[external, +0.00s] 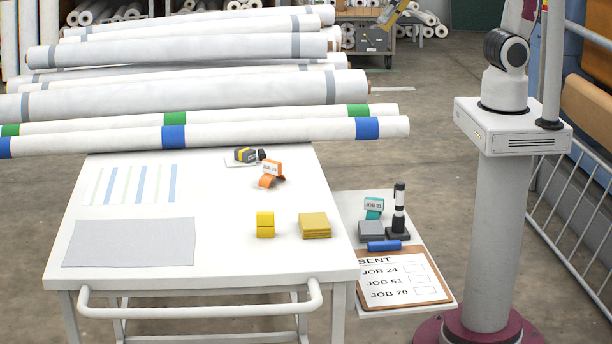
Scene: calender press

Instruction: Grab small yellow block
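A small yellow block (265,219) sits on the white table (120,290), right of the grey sheet. It has an upper and a lower part with a dark line between them. A wider, flatter mustard-yellow stack (314,226) lies just to its right, with a small gap between them. My gripper is not in view; my arm rises out of the top right of the picture.
Behind the block are an orange JOB-tagged item (271,174) and a grey-yellow item (244,155). Long white rolls (200,95) lie across the back. A side shelf holds a clipboard (396,275), a blue cylinder (384,246) and a black-and-white upright item (398,220).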

